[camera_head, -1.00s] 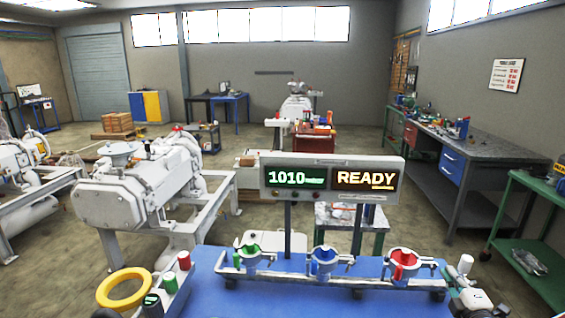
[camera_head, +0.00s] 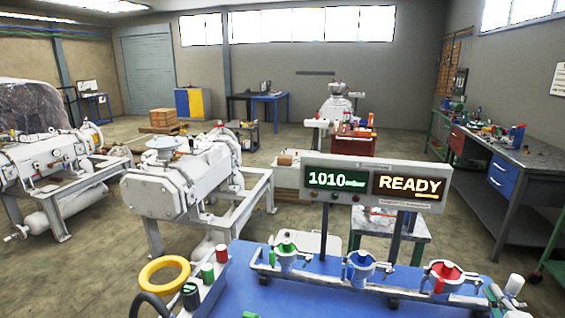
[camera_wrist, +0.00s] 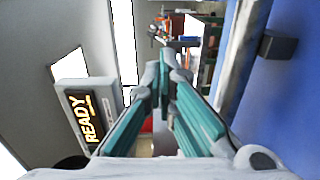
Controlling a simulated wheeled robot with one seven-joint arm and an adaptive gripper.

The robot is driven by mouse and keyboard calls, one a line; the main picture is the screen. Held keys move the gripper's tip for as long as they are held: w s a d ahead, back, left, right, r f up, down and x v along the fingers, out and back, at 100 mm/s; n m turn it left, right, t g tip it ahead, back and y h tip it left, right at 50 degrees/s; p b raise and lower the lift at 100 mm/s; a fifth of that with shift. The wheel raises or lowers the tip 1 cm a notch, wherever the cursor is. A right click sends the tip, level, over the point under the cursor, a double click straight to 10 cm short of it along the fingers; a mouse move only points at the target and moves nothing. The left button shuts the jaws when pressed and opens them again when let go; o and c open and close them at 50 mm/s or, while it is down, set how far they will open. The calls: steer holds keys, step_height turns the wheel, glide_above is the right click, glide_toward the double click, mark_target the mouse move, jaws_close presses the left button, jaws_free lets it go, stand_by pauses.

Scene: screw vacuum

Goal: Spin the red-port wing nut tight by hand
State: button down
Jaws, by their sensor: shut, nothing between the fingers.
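The red port (camera_head: 446,271) is a funnel with red inside, at the right end of the pipe row on the blue table. A small red part (camera_head: 439,284) sits on its front; I cannot make out whether it is the wing nut or its wings. My gripper (camera_wrist: 162,70) shows in the wrist view as two teal fingers, shut and empty. No port or wing nut is clear there.
The blue (camera_head: 365,252) and green (camera_head: 286,248) ports stand left of the red one. The display (camera_head: 375,183) reads 1010 and READY, behind the row. A yellow ring (camera_head: 164,273) and capped bottles (camera_head: 208,273) are at the left. A workbench (camera_head: 512,160) stands at the right.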

steer(key=shift+w+a, duration=0.1)
steer(key=shift+a, duration=0.15)
stand_by(0.3)
steer(key=shift+f+p, duration=0.55)
steer(key=shift+f, duration=0.1)
stand_by(0.8)
steer(key=s+p, duration=0.3)
steer(key=s, duration=0.3)
steer(key=shift+a, duration=0.45)
steer(key=shift+f, duration=0.1)
